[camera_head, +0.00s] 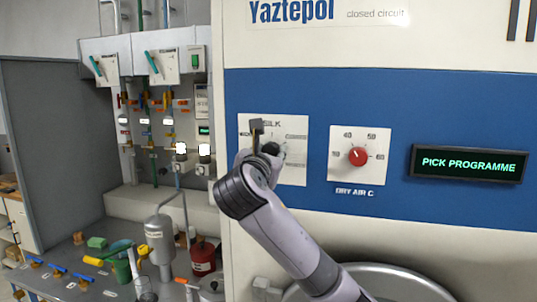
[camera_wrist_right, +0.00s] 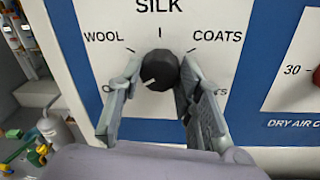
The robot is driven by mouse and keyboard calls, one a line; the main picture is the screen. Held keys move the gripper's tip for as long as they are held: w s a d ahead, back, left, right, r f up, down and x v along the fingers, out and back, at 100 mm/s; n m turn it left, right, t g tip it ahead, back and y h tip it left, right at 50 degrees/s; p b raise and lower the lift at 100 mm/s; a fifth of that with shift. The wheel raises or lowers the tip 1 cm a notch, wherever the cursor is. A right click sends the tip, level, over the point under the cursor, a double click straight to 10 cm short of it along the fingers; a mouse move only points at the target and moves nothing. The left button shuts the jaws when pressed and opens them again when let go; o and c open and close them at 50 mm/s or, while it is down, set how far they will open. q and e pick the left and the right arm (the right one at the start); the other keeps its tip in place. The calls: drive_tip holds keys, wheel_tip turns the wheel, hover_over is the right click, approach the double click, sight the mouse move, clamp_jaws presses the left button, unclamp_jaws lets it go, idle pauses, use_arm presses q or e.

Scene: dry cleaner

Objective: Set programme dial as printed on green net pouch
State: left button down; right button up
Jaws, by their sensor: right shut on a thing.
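The programme dial (camera_wrist_right: 160,70) is a round black knob on a white plate marked WOOL, SILK and COATS, with other labels below partly hidden by my fingers. Its pale mark points to the lower left in the right wrist view. My right gripper (camera_wrist_right: 157,88) is shut on the dial, one finger on each side. In the head view the dial (camera_head: 270,148) is partly hidden behind my right gripper (camera_head: 262,142). I cannot make out a green net pouch with print in either view. My left gripper is not in view.
A red dial (camera_head: 357,156) marked DRY AIR C sits to the right. A display (camera_head: 469,163) reads PICK PROGRAMME. A round metal door (camera_head: 385,285) is below. A bench with a green block (camera_head: 97,242), a grey canister (camera_head: 160,240) and a red can (camera_head: 203,258) stands left.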

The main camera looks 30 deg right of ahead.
drive_tip(key=shift+c, duration=1.2)
drive_tip(key=shift+m, duration=0.4)
drive_tip(key=shift+w+a+f+m+g+h+b, duration=0.1)
drive_tip(key=shift+m+g+h+b, duration=0.2)
drive_tip(key=shift+m+b, duration=2.7)
drive_tip(key=shift+w+d+f+m+g+h+b, duration=0.15)
drive_tip(key=shift+m+h+b, duration=0.45)
drive_tip(key=shift+m, duration=4.55)
drive_tip(key=shift+s+a+f+m+g+h+b, duration=0.2)
drive_tip(key=shift+m+b, duration=1.85)
drive_tip(key=shift+m, duration=2)
drive_tip(key=shift+w, duration=0.15)
